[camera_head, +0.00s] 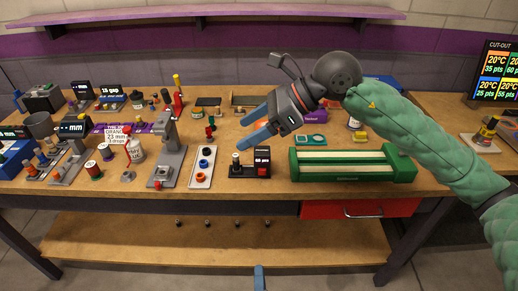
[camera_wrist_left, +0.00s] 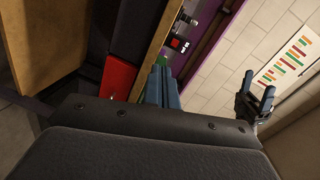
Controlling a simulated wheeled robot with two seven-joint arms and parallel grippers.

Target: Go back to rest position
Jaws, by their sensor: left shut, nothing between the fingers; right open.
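My right arm (camera_head: 430,140), in a green padded sleeve, reaches in from the right over the workbench. Its gripper (camera_head: 243,131) has blue fingers spread apart with nothing between them, above the small black device in front. My left gripper (camera_head: 259,278) shows only as a blue fingertip at the bottom edge, in front of the bench and below the tabletop. In the left wrist view its blue fingers (camera_wrist_left: 161,75) are together and empty. My right gripper also shows there at the right (camera_wrist_left: 258,98).
The wooden workbench (camera_head: 225,191) is crowded with small tools, gauges and spools. A green box (camera_head: 350,179) sits at its front right, above a red drawer (camera_head: 360,208). A lower shelf (camera_head: 150,242) runs beneath. A screen (camera_head: 497,72) stands at the right.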

